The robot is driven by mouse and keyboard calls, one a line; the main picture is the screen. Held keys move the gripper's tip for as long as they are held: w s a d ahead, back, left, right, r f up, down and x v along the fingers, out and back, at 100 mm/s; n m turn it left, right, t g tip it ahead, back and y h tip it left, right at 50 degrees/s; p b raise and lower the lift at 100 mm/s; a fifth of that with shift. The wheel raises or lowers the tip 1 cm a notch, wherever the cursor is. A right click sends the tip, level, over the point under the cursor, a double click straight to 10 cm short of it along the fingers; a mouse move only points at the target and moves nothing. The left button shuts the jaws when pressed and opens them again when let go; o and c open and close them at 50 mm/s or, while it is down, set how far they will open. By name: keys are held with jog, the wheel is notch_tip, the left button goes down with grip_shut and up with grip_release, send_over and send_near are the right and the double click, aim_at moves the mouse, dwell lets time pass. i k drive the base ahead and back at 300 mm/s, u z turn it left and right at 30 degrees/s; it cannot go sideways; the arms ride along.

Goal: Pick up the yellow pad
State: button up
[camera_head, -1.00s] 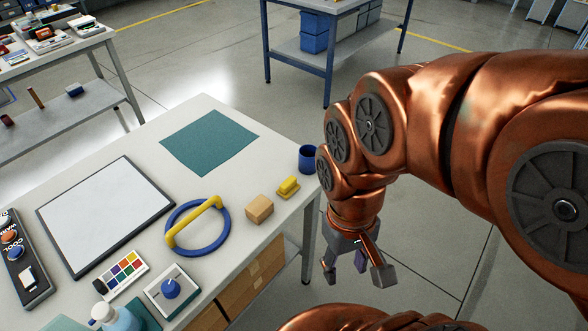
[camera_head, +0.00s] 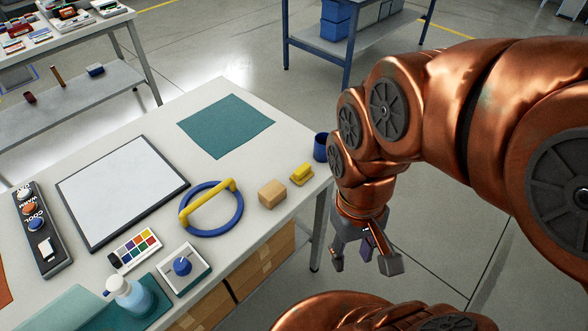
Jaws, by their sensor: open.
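The small yellow pad (camera_head: 301,174) lies on the right part of the white table (camera_head: 160,118), close to its right edge. It sits between a tan block and a dark blue cup. My gripper (camera_head: 362,262) hangs to the right of the table, past its edge, with its fingers pointing down. The fingers are spread and hold nothing. A clear gap lies between my gripper and the pad.
Near the pad are the tan block (camera_head: 271,193), the blue cup (camera_head: 321,147) and a blue ring with a yellow bar (camera_head: 211,208). A framed white board (camera_head: 122,190), a teal mat (camera_head: 226,125), a colour palette (camera_head: 134,250), a knob box (camera_head: 183,268) and a spray bottle (camera_head: 128,296) also occupy the table.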

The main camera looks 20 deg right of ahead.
aim_at(303, 174)
jog(key=u, duration=2.75)
jog(key=k, duration=1.05)
jog(key=z, duration=0.55)
